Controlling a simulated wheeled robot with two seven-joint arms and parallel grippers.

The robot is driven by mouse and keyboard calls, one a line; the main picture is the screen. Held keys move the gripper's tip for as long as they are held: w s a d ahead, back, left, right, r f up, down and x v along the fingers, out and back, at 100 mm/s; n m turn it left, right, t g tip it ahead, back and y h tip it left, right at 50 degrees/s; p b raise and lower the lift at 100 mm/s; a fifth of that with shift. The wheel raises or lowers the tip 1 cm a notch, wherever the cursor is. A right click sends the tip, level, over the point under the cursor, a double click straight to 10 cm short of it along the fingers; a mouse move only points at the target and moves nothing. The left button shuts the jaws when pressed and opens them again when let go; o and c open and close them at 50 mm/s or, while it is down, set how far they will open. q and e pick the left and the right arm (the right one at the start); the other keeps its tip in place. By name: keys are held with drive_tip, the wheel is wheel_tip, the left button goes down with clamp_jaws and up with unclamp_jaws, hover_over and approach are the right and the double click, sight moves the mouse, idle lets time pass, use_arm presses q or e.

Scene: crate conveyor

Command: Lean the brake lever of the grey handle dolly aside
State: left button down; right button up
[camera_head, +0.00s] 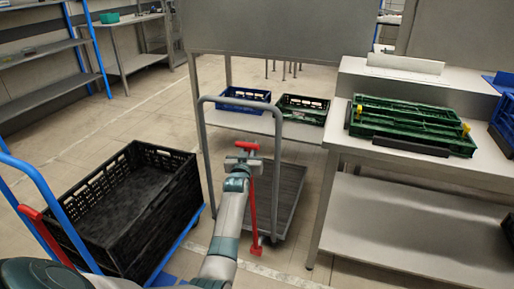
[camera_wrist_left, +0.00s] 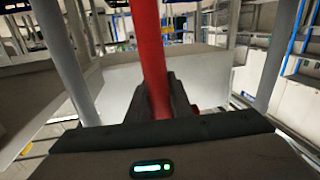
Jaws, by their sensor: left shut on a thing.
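The grey handle dolly (camera_head: 206,155) stands in the middle of the head view, with its tall grey handle frame nearest me and its dark ribbed deck (camera_head: 287,190) behind. Its red brake lever (camera_head: 253,205) stands nearly upright at the handle side, with a short red crosspiece at the top. My left gripper (camera_head: 243,160) is shut on the lever's upper part, just below the crosspiece. In the left wrist view the red lever (camera_wrist_left: 147,50) runs between the jaws of my left gripper (camera_wrist_left: 160,100). Grey handle posts (camera_wrist_left: 65,60) flank it. My right gripper is in neither view.
A blue-handled dolly (camera_head: 45,205) with another red lever (camera_head: 42,232) carries a black crate (camera_head: 190,195) at left. A steel table (camera_head: 335,130) with green crates (camera_head: 410,132) stands at right. Blue (camera_head: 245,100) and green (camera_head: 303,112) crates sit on the shelf behind.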

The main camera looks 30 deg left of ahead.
use_arm(q)
drive_tip(key=s+a+f+n, duration=0.1)
drive_tip(key=s+a, duration=0.1)
drive_tip(key=a, duration=0.7)
drive_tip(key=shift+s+a+f+n+g+h+b, duration=0.2)
drive_tip(key=shift+a+n+g+h+b, duration=0.1)
drive_tip(key=shift+n+b, duration=0.1)
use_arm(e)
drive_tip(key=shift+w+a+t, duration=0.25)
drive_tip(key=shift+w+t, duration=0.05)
use_arm(q)
drive_tip(key=shift+a, duration=0.1)
drive_tip(key=c, duration=1.7)
unclamp_jaws()
drive_tip(key=shift+a, duration=0.1)
drive_tip(key=shift+o, duration=0.6)
drive_tip(key=shift+s+a+f, duration=0.1)
drive_tip(key=shift+s+a, duration=0.05)
drive_tip(key=shift+a, duration=0.05)
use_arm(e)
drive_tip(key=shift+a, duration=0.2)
use_arm(q)
drive_tip(key=shift+d, duration=0.25)
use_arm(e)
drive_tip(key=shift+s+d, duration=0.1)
